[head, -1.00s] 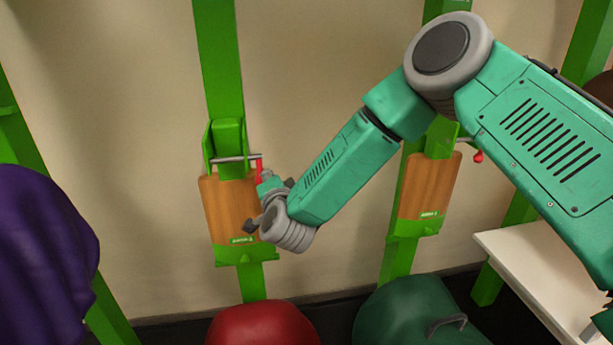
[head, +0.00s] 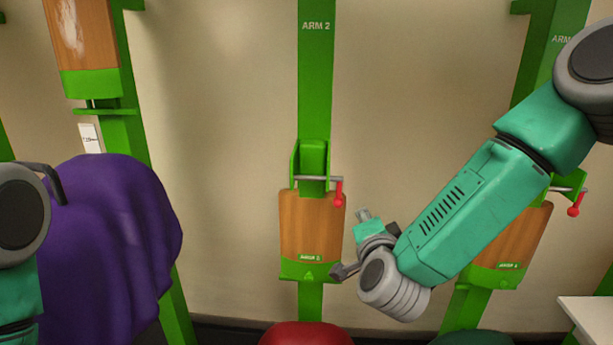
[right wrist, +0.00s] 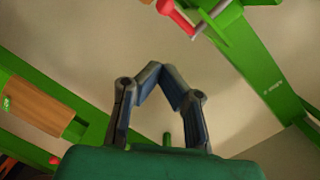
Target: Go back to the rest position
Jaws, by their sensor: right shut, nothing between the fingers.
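My right gripper (head: 352,248) is in front of the wall, just right of the middle of the head view. In the right wrist view its two fingers (right wrist: 161,68) meet at their tips with nothing between them, so it is shut and empty. It is close to the lower right of the wooden pad (head: 310,225) on the middle green post, apart from the red-handled crank (head: 338,192) above it. Part of my left arm shows at the left edge of the head view; its gripper is out of the picture.
A purple cloth-covered shape (head: 110,240) stands at the left. Green posts with wooden pads stand along the wall, one at the right (head: 515,240). A red rounded top (head: 306,335) is at the bottom. A white table (head: 590,318) is at the lower right.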

